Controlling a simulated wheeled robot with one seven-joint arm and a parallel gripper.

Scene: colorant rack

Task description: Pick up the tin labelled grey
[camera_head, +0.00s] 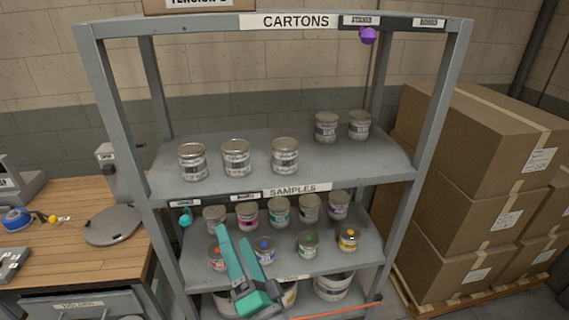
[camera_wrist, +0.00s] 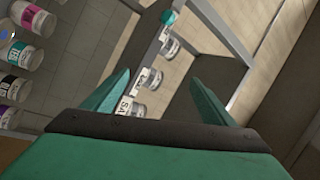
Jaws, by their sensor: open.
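Several tins stand in two rows on the lower shelf board (camera_head: 340,252). Their labels are too small to read in the head view, so I cannot tell for sure which one is grey. In the back row, a tin with a dull label (camera_head: 214,219) is at the left end, and another dull, darker one (camera_head: 310,208) is further right. My gripper (camera_head: 233,234) is open and empty, in front of the left part of this shelf. It hides part of the front row. In the wrist view my gripper (camera_wrist: 159,76) has nothing between its fingers.
A red-dotted tin (camera_head: 216,259), blue-dotted tin (camera_head: 264,251), green-dotted tin (camera_head: 307,245) and yellow tin (camera_head: 348,239) form the front row. The upper shelf (camera_head: 350,160) holds several larger tins. Grey posts (camera_head: 440,110) frame the rack. Cartons (camera_head: 490,170) stand at right, a bench (camera_head: 60,240) at left.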

